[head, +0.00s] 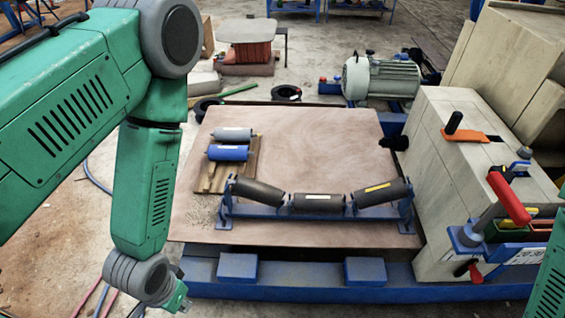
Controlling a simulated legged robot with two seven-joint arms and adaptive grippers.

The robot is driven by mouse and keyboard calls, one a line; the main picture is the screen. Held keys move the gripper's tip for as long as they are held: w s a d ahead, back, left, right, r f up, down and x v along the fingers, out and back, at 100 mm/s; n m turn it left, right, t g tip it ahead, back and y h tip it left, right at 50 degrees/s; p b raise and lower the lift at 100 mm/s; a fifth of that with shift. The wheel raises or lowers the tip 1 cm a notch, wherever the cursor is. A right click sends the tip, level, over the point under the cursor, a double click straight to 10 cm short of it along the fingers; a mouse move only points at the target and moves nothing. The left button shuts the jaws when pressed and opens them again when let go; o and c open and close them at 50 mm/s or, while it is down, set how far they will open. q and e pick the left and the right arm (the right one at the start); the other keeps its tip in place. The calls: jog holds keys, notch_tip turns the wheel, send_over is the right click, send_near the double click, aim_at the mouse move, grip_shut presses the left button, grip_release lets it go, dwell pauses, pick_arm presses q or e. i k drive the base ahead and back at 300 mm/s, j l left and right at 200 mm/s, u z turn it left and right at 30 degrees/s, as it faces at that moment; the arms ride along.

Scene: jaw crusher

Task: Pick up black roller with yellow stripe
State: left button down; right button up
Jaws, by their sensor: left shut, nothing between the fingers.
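The black roller with a yellow stripe (391,192) is the right one of three rollers on a blue frame (285,213). It is tilted, its right end higher, and the yellow stripe faces up. The middle roller (320,203) lies level with a white label, and the left dark roller (260,193) tilts the other way. My left gripper (180,302) is at the lower left, in front of the wooden board and well away from the striped roller. It is shut and empty. My right gripper is out of view; only a green part of my arm shows at the lower right.
The frame stands on a wooden board (310,147) above a blue base (300,288). A grey roller (232,134) and a blue roller (228,153) lie on wooden slats at left. A beige block (440,150) with a red-handled clamp (509,198) bounds the right. The board's middle is clear.

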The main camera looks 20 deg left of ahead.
aim_at(393, 190)
jog(key=i+l+z, duration=0.2)
jog(key=l, duration=0.25)
jog(key=i+l+z, duration=0.2)
jog(key=l, duration=0.25)
jog(key=i+l+z, duration=0.15)
jog(key=i+l, duration=0.2)
